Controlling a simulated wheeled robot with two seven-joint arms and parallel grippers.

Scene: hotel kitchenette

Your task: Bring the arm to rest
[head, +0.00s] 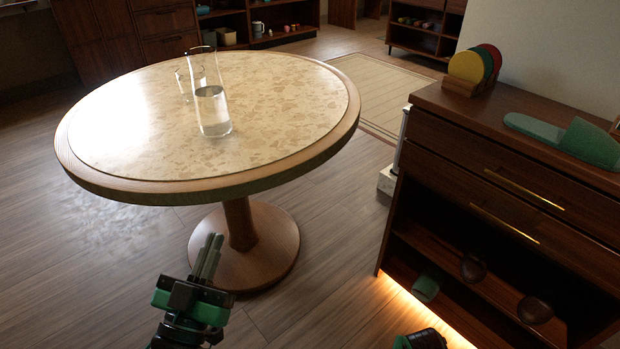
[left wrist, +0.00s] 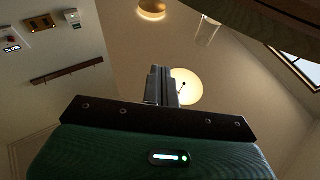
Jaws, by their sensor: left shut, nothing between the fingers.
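My left gripper (head: 211,250) is at the lower left of the head view, in front of the round table's pedestal and apart from the table. Its fingers point up and are together, with nothing between them. The left wrist view shows the same closed fingers (left wrist: 161,84) against the ceiling and wall. A green and black part of my right arm (head: 422,340) shows at the bottom edge of the head view; its fingers are out of the picture.
The round table (head: 110,187) holds a glass carafe with water (head: 212,110) and a drinking glass (head: 184,82). At right stands a dark cabinet (head: 480,165) with a coaster rack (head: 470,70) and green slippers or similar (head: 580,140) on top. Open floor (head: 335,230) lies between table and cabinet.

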